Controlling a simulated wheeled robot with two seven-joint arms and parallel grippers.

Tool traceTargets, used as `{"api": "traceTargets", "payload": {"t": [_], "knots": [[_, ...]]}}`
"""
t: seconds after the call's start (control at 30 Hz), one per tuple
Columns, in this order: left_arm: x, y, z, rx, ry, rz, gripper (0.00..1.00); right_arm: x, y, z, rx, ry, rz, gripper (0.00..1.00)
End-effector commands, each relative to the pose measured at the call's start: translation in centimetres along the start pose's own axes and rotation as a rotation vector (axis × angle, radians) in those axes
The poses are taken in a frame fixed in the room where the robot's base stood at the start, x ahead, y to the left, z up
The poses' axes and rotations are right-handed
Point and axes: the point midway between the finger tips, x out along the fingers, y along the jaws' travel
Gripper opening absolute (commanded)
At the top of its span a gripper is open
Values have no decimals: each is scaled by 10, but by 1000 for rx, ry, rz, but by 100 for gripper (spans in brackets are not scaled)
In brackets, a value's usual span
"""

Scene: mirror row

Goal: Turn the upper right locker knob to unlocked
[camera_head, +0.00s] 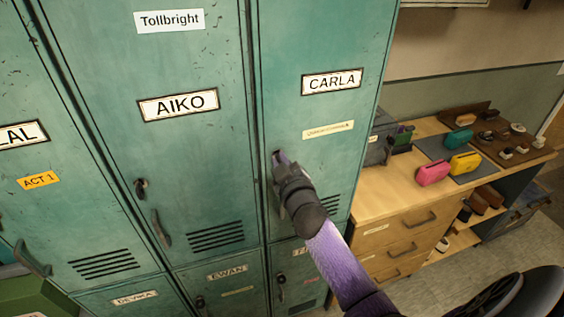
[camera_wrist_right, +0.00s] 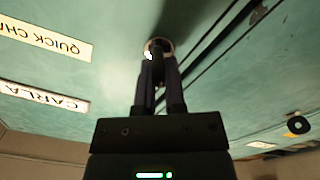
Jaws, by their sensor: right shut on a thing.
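The upper right locker door (camera_head: 318,55) is green and carries the name plate CARLA (camera_head: 332,82). It looks closed. My right gripper (camera_head: 279,160) reaches up to the left edge of this door, with its arm hiding the door's handle area. In the right wrist view my right gripper (camera_wrist_right: 158,62) has its two fingers shut on the locker knob (camera_wrist_right: 157,44), a small round metal piece. The fingers hide most of the knob, so I cannot tell which way it points. My left gripper is not in view.
The AIKO locker (camera_head: 180,60) stands to the left with its dark knob (camera_head: 141,188) and handle (camera_head: 161,230). Smaller lockers are below. A wooden cabinet (camera_head: 400,195) with pink and yellow pouches stands close on the right. Floor (camera_head: 500,245) shows at the lower right.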

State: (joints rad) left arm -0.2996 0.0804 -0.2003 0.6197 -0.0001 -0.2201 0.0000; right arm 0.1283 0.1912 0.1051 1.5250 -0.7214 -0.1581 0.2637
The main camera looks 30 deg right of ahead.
Motion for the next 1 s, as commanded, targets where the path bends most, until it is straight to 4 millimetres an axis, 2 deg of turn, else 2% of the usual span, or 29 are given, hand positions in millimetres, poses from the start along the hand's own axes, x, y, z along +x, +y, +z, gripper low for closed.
{"api": "traceTargets", "payload": {"t": [0.6, 1.0], "knots": [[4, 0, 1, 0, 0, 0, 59, 0, -3, 1, -575, 0, 0, 0], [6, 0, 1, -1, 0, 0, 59, 0, -4, 2, -850, -1, -1, 0]]}}
